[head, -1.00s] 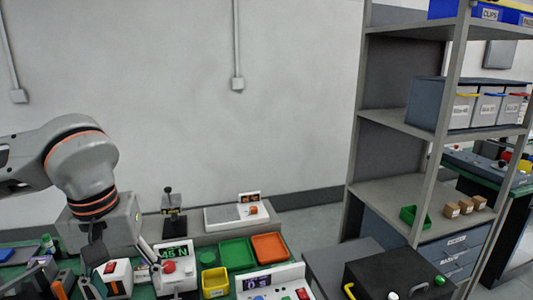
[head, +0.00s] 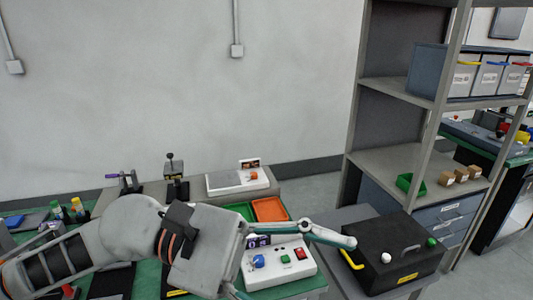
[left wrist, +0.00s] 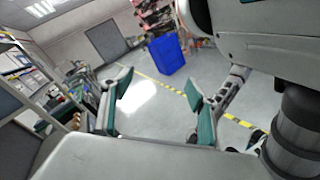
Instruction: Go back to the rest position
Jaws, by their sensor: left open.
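My left arm reaches in from the left in the head view, across the front of the bench. My left gripper (head: 296,268) is open, its fingers spread wide, one pointing right past the white control box (head: 280,268) toward the black case (head: 395,255). In the left wrist view the left gripper (left wrist: 158,98) shows two teal-padded fingers well apart, with nothing between them and the floor beyond. My right gripper is not in view. My arm hides part of the bench top.
A green tray (head: 241,209) and an orange tray (head: 270,208) lie behind the arm. A grey shelf rack (head: 385,163) stands to the right. The left wrist view shows open floor (left wrist: 150,105) with striped tape and a blue bin (left wrist: 166,54).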

